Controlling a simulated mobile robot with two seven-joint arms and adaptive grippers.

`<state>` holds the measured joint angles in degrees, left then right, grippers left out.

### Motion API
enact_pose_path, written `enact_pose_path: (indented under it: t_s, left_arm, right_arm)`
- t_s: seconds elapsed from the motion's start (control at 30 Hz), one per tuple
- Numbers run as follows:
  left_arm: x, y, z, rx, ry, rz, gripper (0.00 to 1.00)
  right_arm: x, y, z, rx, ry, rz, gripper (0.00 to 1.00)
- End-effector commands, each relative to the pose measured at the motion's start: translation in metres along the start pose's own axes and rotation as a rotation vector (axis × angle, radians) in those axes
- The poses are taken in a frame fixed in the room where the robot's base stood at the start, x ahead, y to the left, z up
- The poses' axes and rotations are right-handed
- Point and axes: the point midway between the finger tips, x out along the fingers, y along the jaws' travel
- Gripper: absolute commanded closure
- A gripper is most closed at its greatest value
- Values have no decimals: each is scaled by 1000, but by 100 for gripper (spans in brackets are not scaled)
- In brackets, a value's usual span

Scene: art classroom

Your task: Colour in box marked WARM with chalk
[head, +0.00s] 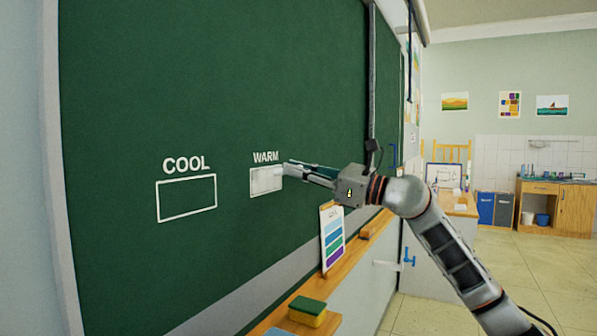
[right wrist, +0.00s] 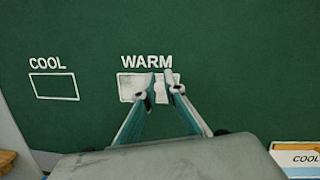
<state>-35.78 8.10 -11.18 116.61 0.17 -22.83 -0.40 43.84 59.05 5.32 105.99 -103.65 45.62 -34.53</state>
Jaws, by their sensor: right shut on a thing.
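The green chalkboard (head: 215,80) carries two white-outlined boxes. The WARM box (head: 262,181) is largely covered in pale chalk; in the right wrist view (right wrist: 127,88) its left part looks whitish. The fingers hide its right part there. The COOL box (head: 187,198) is an empty outline, left of WARM. My right gripper (head: 292,170) reaches in from the right, with its tips at the right side of the WARM box. Its fingers (right wrist: 160,90) are shut on the chalk, which is mostly hidden between the tips. My left gripper is not in view.
A wooden ledge (head: 375,222) runs below the board. A card with coloured bars (head: 332,238) stands on it, below my right gripper. A green and yellow sponge (head: 308,310) lies nearer on the ledge. The board face around the boxes is clear.

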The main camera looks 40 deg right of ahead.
Motion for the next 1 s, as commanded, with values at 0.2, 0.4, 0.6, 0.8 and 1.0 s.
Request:
enact_pose_path:
  t_s: [0.2, 0.4, 0.6, 0.8, 1.0]
  left_arm:
    - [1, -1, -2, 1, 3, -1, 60]
    - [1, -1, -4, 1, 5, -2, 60]
    - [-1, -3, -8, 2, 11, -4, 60]
    - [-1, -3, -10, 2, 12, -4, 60]
    - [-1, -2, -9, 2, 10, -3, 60]
  right_arm:
    - [0, 0, -1, 1, 1, 0, 100]
    - [0, 3, 0, 1, 2, 0, 100]
    - [0, 12, 2, 0, 2, 1, 100]
    - [0, 17, 3, 0, 1, 0, 100]
    - [0, 17, 3, 0, 1, 0, 100]
